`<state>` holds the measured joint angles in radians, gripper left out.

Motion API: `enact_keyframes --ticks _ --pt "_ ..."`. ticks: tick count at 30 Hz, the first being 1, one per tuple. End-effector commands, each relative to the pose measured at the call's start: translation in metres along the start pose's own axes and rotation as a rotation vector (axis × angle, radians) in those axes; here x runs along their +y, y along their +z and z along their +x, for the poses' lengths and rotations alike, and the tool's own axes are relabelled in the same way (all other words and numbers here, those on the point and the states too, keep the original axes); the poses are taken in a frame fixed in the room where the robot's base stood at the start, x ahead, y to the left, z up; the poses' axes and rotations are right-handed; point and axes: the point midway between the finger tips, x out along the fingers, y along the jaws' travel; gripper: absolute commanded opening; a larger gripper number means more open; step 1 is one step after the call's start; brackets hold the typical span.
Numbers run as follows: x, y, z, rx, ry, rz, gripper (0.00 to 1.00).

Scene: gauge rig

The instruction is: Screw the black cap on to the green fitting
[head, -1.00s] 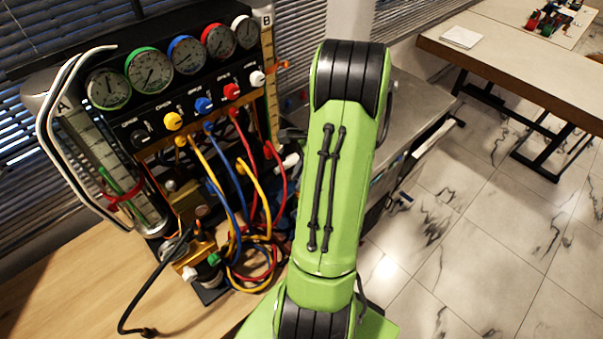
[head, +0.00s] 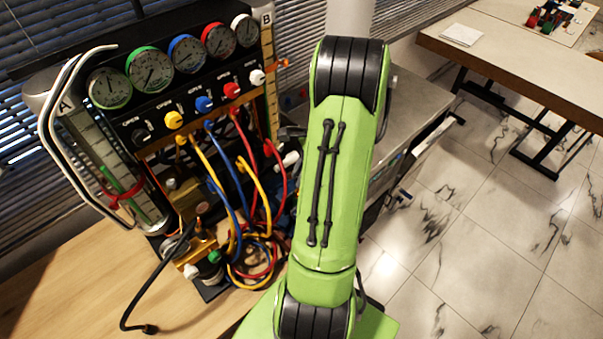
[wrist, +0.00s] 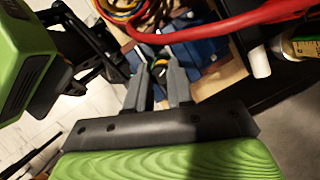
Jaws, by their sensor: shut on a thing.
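My gripper (wrist: 158,84) shows in the wrist view, its two grey fingers closed in on a small dark piece (wrist: 159,72). This piece looks like the black cap, but it is mostly hidden between the fingers. A yellow edge shows just beyond the fingertips, close to a blue block (wrist: 205,52). In the head view my arm hides the gripper and what it holds. A small green round part (head: 214,257), perhaps the green fitting, sits low on the brass-coloured assembly at the rig's front. I cannot tell whether the held piece touches any fitting.
The gauge rig (head: 133,108) stands on the wooden bench (head: 75,285), with looped coloured hoses (head: 240,200) in front. A thick red hose (wrist: 215,32) crosses near the fingertips in the wrist view.

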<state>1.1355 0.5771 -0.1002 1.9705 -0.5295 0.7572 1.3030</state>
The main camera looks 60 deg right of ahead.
Motion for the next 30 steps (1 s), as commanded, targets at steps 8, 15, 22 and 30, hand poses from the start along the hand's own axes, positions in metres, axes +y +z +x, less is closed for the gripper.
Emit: enact_keyframes --ticks 8,15,22,30 --pt "0.000 0.000 0.000 0.000 0.000 0.001 0.00" --pt "0.000 0.000 0.002 0.000 0.000 0.000 0.00" --pt "0.000 -0.003 0.008 0.000 0.001 0.000 0.00" --pt "0.000 -0.006 0.016 0.000 0.001 0.000 0.00"
